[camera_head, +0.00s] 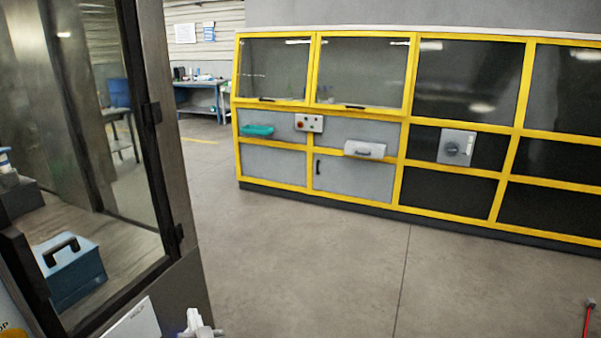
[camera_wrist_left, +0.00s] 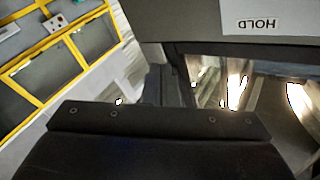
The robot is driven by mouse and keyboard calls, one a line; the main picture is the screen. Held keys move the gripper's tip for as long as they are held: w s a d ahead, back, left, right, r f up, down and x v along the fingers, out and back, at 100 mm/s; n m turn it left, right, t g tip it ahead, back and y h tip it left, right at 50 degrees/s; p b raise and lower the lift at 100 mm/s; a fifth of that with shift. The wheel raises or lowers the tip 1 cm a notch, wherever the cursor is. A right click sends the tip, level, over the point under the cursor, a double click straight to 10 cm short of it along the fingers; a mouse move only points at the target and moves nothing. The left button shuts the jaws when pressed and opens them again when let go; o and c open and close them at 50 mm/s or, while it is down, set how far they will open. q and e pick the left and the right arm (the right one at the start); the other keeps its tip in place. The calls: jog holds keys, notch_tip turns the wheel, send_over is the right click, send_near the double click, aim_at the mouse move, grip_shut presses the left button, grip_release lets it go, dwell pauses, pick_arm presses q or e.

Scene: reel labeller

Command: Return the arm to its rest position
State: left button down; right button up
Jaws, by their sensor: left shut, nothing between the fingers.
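A white and grey part of my left arm's end, with the left gripper (camera_head: 200,325), shows at the bottom edge of the head view, just right of the dark-framed glass cabinet. The gripper is shut and empty. Most of the arm is below the picture. In the left wrist view a broad dark part of my own wrist fills the bottom, and the fingertips are hard to make out. My right gripper is in neither view.
The dark-framed glass cabinet (camera_head: 150,110) stands close at left, with a blue case (camera_head: 70,270) behind its glass. A yellow-framed machine (camera_head: 350,115) stands across open floor (camera_head: 310,260).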

pick_arm(q)
jog(key=s+d+f+m+g+h, duration=0.2)
jog(key=s+d+m+h, duration=0.1)
jog(key=s+h, duration=0.4)
jog(key=s+d+f+m+g+h, duration=0.1)
jog(key=s+d+m+g+h, duration=0.3)
jog(key=s, duration=0.6)
jog(key=s+a+n+g+y, duration=0.25)
jog(key=s+a+g, duration=0.2)
jog(key=s, duration=0.75)
jog(key=s+a+n+g+y, duration=0.1)
jog(key=s+a+n+g, duration=0.4)
jog(key=s, duration=0.7)
notch_tip(320, 180, down, 25)
jog(key=a+t, duration=0.1)
jog(key=a, duration=0.1)
jog(key=s+d+f+g, duration=0.1)
jog(key=s+f, duration=1.4)
jog(key=shift+s+f, duration=0.15)
jog(key=shift+s, duration=0.05)
